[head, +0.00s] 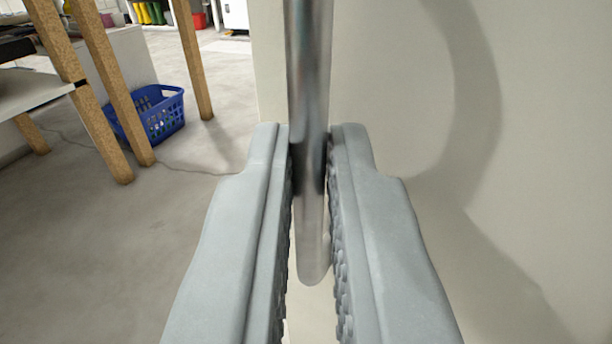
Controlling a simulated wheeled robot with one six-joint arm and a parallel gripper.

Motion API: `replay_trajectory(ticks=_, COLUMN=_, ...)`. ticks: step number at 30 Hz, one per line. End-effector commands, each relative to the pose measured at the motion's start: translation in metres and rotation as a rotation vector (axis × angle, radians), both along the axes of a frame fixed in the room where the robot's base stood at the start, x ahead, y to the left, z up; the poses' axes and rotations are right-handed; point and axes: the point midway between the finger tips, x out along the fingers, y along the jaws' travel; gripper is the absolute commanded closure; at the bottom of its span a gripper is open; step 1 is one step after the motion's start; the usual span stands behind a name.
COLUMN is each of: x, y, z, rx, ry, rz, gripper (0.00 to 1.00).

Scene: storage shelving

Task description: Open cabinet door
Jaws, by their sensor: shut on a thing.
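A pale cream cabinet door (550,130) fills the right side of the head view. Its left edge shows as a vertical line left of the handle. A round metal bar handle (309,60) runs upright in front of the door, and its rounded lower end shows between my fingers. My gripper (310,150) is shut on the handle, with one grey ridged finger on each side of the bar. The top of the handle is out of view. I cannot tell whether the door stands ajar.
A wooden-legged table (115,90) stands at the upper left, with a blue plastic basket (160,115) on the floor beside its legs. Coloured boots (150,13) and a red container (199,21) are far back. The concrete floor (120,250) on the left is clear.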

Motion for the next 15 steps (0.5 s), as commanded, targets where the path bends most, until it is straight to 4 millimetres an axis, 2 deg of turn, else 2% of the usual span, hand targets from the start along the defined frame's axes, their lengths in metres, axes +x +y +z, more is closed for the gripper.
replay_trajectory(ticks=14, x=-0.0021, y=-0.0034, z=0.0009, rx=-0.002, ry=-0.002, rz=-0.006, gripper=1.0)
replay_trajectory(ticks=15, x=-0.0021, y=-0.0034, z=0.0009, rx=-0.002, ry=-0.002, rz=-0.006, gripper=0.85)
